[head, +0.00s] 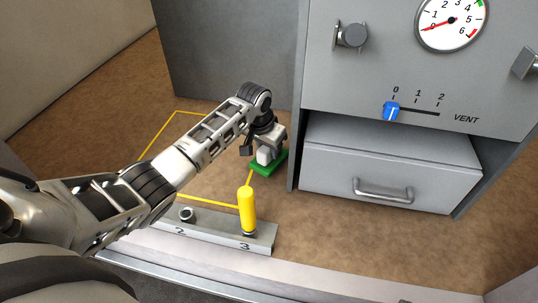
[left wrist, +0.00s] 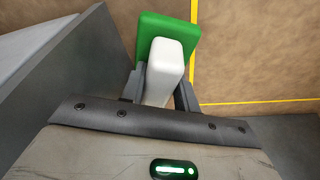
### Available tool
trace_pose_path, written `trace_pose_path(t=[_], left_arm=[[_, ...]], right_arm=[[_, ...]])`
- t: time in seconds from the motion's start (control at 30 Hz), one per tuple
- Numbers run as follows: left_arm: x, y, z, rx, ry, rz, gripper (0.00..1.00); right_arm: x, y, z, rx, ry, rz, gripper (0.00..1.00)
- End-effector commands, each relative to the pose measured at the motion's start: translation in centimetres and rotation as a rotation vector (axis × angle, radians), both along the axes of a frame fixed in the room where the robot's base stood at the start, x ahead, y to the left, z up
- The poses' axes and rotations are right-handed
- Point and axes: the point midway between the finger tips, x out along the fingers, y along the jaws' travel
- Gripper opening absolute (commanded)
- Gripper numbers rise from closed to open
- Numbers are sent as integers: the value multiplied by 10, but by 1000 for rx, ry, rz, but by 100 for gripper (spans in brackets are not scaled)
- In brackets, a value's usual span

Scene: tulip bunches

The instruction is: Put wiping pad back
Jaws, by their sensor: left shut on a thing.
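The wiping pad is a green base (head: 271,164) with a whitish grip block (head: 264,155). In the head view my left gripper (head: 262,146) is shut on the block from above, with the green base at or near the brown surface; I cannot tell if it touches. In the left wrist view the white block (left wrist: 164,68) sits between the two dark fingers (left wrist: 160,88), and the green base (left wrist: 168,32) shows beyond it. A yellow outline (head: 222,205) is marked on the surface; the pad is at its right edge. My right gripper is not in view.
A grey cabinet (head: 400,65) with a drawer (head: 385,168) stands just right of the pad. A metal rack (head: 212,230) marked 2 and 3 lies in front, with a yellow peg (head: 247,210) upright at 3. The surface right of the rack is clear.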

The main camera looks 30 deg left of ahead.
Motion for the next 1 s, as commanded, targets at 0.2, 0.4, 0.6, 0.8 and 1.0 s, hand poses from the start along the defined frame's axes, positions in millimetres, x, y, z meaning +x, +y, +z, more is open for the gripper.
trace_pose_path(t=[0.2, 0.4, 0.6, 0.8, 1.0], left_arm=[[1, -4, -24, 0, -1, -1, 9], [1, -4, -24, 0, -1, 0, 9], [1, -3, -28, 0, 0, 0, 44], [1, -3, -28, 0, 0, 0, 52], [1, -3, -22, 1, -1, -1, 52]], right_arm=[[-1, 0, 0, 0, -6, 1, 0], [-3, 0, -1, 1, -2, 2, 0], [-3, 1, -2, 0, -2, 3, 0], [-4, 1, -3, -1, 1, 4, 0], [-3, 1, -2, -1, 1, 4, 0]])
